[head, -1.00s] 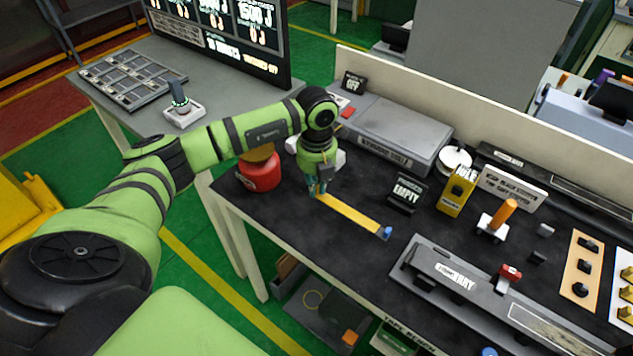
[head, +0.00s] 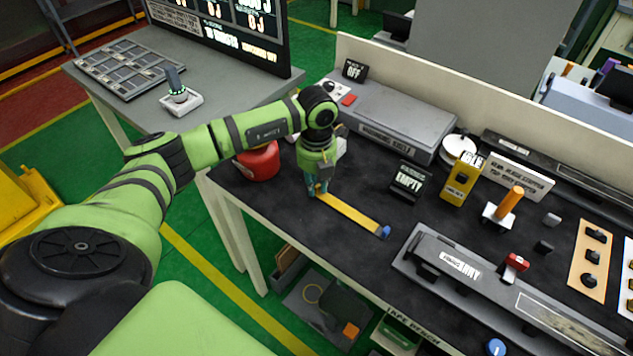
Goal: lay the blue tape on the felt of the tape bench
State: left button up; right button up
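The tape is a flat yellow strip (head: 352,213) with a blue end piece (head: 383,232), over the black felt (head: 290,220) of the tape bench in the head view. My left gripper (head: 318,189) points down at the strip's far left end, its teal fingers closed on that end. The strip runs from there toward the lower right. I cannot tell whether it touches the felt or hangs just above it. My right gripper is not in view.
A red round container (head: 260,163) stands left of my gripper. A grey box (head: 385,118) lies behind. An "EMPTY" sign (head: 409,182), a yellow holder (head: 459,181) and a long grey tray (head: 470,275) stand to the right. The felt before the strip is clear.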

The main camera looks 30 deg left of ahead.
pick_arm(q)
jog(key=shift+r, duration=0.25)
notch_tip(320, 180, up, 12)
jog(key=shift+f, duration=0.2)
dwell(0.4)
